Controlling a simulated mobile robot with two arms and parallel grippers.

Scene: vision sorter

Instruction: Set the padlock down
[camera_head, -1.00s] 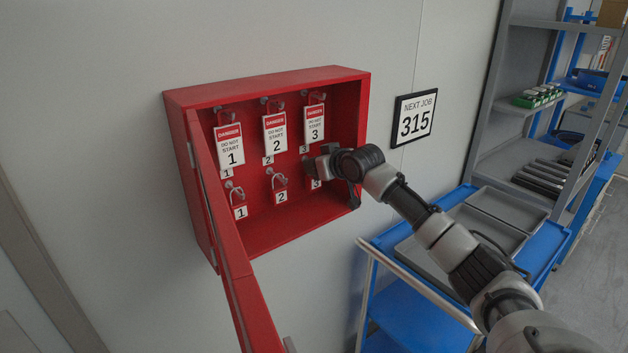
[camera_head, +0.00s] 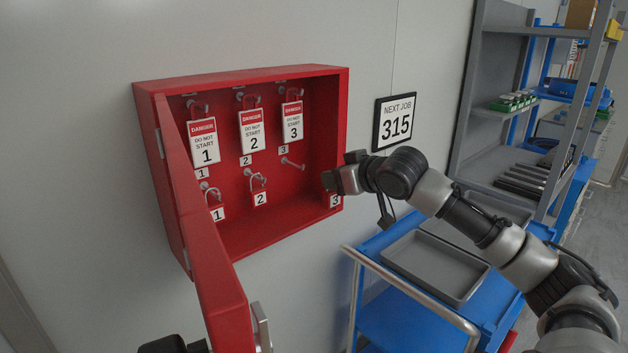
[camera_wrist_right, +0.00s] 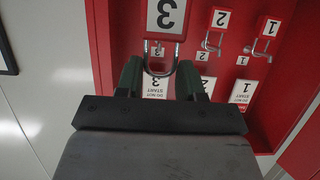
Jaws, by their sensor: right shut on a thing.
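The red padlock labelled 3 (camera_head: 335,201) hangs below my right gripper (camera_head: 328,182), by the right front edge of the red cabinet (camera_head: 342,120). In the right wrist view the padlock (camera_wrist_right: 165,20) shows its white label. Its metal shackle lies between the two dark green fingers of my right gripper (camera_wrist_right: 160,78), which is shut on it. In the head view much of the padlock's body is hidden or very small. The lower-right peg (camera_head: 292,163) in the cabinet is empty. My left gripper's fingers do not show.
Padlocks 1 (camera_head: 215,206) and 2 (camera_head: 260,194) hang on lower pegs, with several danger tags above. The cabinet door (camera_head: 215,265) stands open. A blue cart (camera_head: 385,320) carries empty grey trays (camera_head: 435,265). A sign reading 315 (camera_head: 395,122) is on the wall.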

